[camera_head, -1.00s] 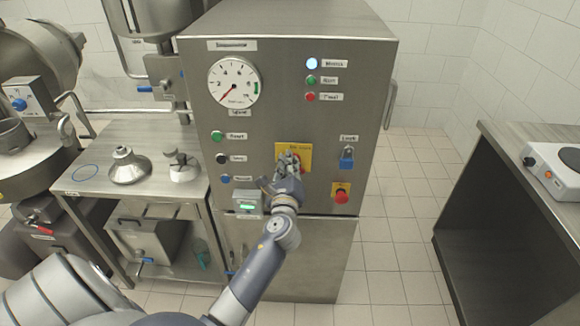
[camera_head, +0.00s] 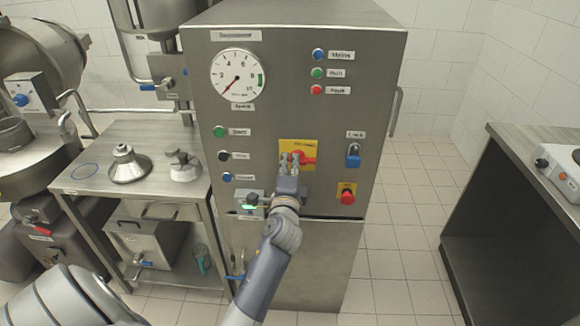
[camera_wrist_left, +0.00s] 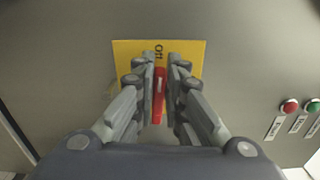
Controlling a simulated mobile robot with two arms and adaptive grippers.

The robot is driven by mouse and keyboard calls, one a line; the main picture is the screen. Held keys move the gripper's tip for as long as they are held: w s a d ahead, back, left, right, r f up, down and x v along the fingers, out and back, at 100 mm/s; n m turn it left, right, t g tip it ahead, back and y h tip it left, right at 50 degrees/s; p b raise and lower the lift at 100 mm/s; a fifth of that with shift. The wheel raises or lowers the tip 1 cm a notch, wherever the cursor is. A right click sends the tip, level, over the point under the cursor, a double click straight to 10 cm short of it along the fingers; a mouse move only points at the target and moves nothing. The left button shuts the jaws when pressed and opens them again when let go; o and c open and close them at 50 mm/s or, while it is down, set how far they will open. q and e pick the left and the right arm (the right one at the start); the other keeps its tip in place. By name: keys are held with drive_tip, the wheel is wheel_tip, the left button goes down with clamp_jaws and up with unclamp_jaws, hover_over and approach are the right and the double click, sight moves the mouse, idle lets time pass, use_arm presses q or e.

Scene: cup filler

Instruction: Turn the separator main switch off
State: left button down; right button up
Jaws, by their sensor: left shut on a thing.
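The separator's main switch is a red handle (camera_head: 309,159) on a yellow plate (camera_head: 285,147) on the steel cabinet front. In the head view the handle lies roughly sideways. My left gripper (camera_head: 290,160) is at the plate, its fingers closed around the handle and hiding part of it. In the left wrist view the red handle (camera_wrist_left: 159,92) stands between the two fingers (camera_wrist_left: 160,85), in line with the lettering "Off" on the yellow plate (camera_wrist_left: 195,47). The mains lamp (camera_head: 318,54) looks dark blue, unlit. My right gripper is not in view.
A blue padlock (camera_head: 353,157) and a red emergency button (camera_head: 347,197) are right of the switch. Several buttons and a small box with a green display (camera_head: 248,207) are to its left. A steel table (camera_head: 90,181) stands left; a dark counter (camera_head: 507,150) stands right.

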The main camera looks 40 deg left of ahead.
use_arm(q)
drive_tip(key=shift+f+n, duration=0.1)
drive_tip(key=shift+n, duration=0.5)
drive_tip(key=c, duration=1.7)
unclamp_jaws()
drive_tip(key=shift+o, duration=0.2)
drive_tip(key=v, duration=0.7)
drive_tip(key=shift+s+d, duration=0.2)
